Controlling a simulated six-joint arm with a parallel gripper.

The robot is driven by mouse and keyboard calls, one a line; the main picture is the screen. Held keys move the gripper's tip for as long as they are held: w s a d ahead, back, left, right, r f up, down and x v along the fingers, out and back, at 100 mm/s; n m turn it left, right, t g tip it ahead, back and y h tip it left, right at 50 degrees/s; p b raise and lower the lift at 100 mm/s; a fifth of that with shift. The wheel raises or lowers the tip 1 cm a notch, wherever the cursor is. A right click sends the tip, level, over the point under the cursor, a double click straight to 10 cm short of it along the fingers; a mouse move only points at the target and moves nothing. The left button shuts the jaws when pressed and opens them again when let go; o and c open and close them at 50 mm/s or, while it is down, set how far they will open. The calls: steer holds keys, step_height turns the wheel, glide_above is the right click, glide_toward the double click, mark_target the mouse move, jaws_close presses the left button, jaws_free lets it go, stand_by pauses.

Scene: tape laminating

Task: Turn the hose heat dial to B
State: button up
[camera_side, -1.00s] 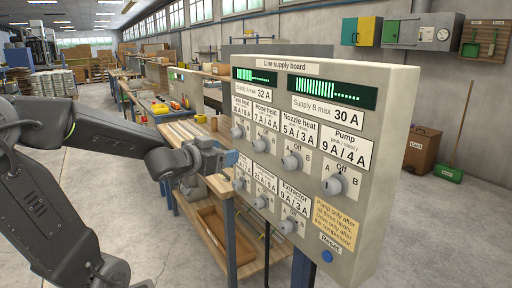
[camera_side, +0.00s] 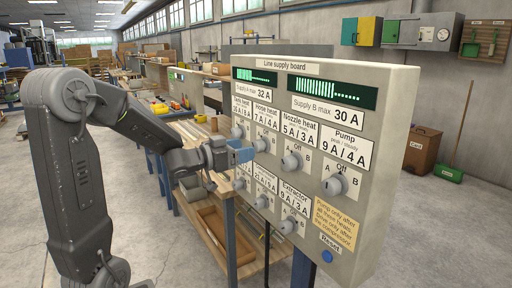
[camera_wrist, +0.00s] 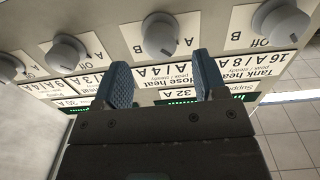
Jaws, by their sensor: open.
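The hose heat dial (camera_side: 262,145) is a grey knob in the top row of the supply board, second from the left. In the wrist view the hose heat dial (camera_wrist: 160,35) appears upside down, just past my fingertips and roughly centred between them. I cannot read which letter its pointer faces. The hose heat label (camera_side: 265,116) reads 7A/4A. My gripper (camera_side: 246,152) is close in front of the board at that dial. In the wrist view my gripper (camera_wrist: 163,68) has its two blue fingers apart with nothing between them.
The supply board (camera_side: 385,200) carries several other dials. The tank heat dial (camera_wrist: 283,25) and nozzle heat dial (camera_wrist: 68,52) sit on either side. The pump dial (camera_side: 334,186) and blue reset button (camera_side: 327,256) are farther right. A wooden bench (camera_side: 245,268) stands behind and below.

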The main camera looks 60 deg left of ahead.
mark_target(256, 146)
steer(key=shift+w, duration=2.5)
steer(key=c, duration=0.9)
